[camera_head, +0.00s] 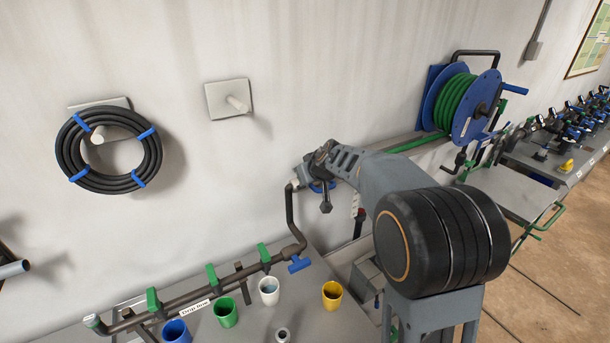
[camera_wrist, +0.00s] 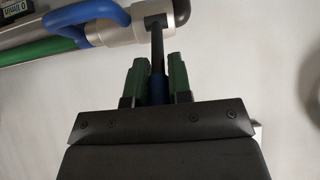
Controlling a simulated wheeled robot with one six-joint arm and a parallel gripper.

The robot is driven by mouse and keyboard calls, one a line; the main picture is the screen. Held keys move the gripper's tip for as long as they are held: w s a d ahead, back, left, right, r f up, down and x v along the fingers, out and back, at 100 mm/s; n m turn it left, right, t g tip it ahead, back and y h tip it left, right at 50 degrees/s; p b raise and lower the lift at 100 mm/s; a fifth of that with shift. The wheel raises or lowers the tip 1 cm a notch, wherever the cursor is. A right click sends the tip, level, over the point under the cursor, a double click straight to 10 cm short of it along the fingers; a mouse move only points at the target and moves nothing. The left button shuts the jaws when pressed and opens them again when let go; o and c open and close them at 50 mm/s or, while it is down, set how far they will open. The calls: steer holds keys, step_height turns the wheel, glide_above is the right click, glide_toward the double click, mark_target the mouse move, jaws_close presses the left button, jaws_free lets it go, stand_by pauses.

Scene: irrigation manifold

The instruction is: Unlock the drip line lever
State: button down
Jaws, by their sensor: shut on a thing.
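The drip line pipe (camera_head: 160,308), with a white "Drip line" label (camera_head: 194,310), runs along the lower left in the head view. My gripper (camera_wrist: 157,65) has green fingers and is shut on a dark rod (camera_wrist: 157,45) with a blue lower part (camera_wrist: 157,88). The rod meets a pale pipe fitting (camera_wrist: 140,27). A curved blue handle (camera_wrist: 92,18) lies left of the fitting. In the head view my arm reaches the upper pipe by the wall, and its wrist hides most of the grip.
Cups in blue (camera_head: 177,331), green (camera_head: 226,312), white (camera_head: 269,290) and yellow (camera_head: 332,294) stand on the grey bench. A hose reel (camera_head: 455,105) is mounted right of my arm. A black hose coil (camera_head: 68,150) hangs on the wall at left. The wall between them is mostly clear.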

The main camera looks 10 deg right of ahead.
steer(key=shift+w+r, duration=0.15)
steer(key=shift+r, duration=0.2)
stand_by(0.4)
steer(key=c, duration=1.4)
jaws_free()
steer(key=shift+o, duration=0.4)
steer(key=shift+w+a+f, duration=0.1)
steer(key=shift+w+a, duration=0.05)
steer(key=shift+f, duration=0.1)
steer(key=v, duration=1.4)
steer(key=shift+w, duration=0.15)
steer(key=shift+a, duration=0.1)
